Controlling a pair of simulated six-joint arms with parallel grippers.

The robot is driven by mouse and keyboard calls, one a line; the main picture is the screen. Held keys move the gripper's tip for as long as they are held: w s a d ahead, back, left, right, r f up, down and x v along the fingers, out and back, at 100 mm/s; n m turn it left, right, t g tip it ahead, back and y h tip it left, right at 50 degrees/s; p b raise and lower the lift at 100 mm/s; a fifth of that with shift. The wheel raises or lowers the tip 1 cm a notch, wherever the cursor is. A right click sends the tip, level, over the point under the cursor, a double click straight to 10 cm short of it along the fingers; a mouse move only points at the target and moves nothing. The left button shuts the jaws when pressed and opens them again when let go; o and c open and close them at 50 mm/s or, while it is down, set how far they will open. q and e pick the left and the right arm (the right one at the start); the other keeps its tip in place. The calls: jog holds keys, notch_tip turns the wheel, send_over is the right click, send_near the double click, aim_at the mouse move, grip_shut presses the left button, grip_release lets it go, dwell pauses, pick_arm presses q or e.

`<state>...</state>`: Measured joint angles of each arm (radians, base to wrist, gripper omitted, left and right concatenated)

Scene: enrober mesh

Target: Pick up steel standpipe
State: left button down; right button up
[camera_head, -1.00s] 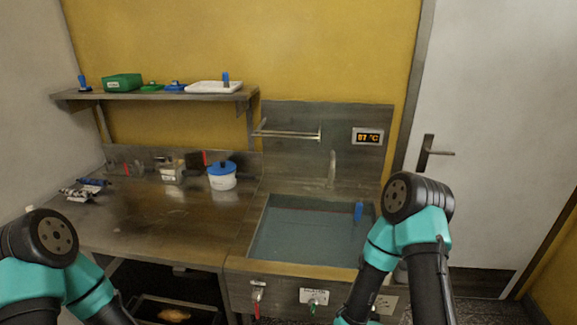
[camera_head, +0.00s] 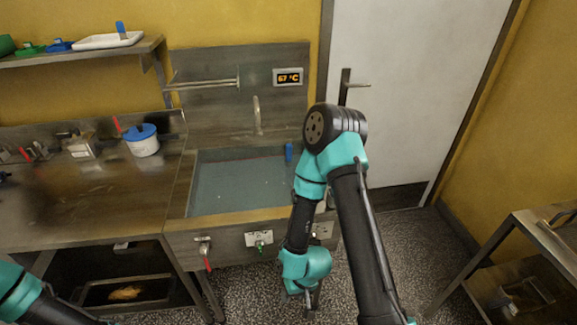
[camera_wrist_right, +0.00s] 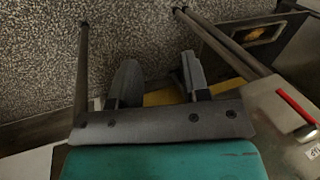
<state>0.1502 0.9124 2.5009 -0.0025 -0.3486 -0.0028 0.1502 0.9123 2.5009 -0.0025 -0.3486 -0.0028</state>
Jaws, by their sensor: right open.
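I cannot make out a steel standpipe for certain in either view. A thin upright metal spout (camera_head: 257,115) stands at the back of the water-filled sink (camera_head: 180,190). My right gripper (camera_head: 312,298) hangs low in front of the sink, small and partly cut off in the head view. In the right wrist view its two dark fingers (camera_wrist_right: 160,82) are apart with nothing between them, above speckled floor. Only part of my left arm shows at the lower left; its gripper is out of the picture.
A blue-handled item (camera_head: 289,152) stands in the sink's right corner. A red-handled valve (camera_head: 207,255) and a green-handled valve (camera_head: 260,245) are on the sink front. A white pot with a blue lid (camera_head: 142,142) is on the counter. A metal side table (camera_head: 535,240) stands at right.

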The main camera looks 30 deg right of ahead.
jog(key=shift+o, duration=0.3)
jog(key=shift+o, duration=1.2)
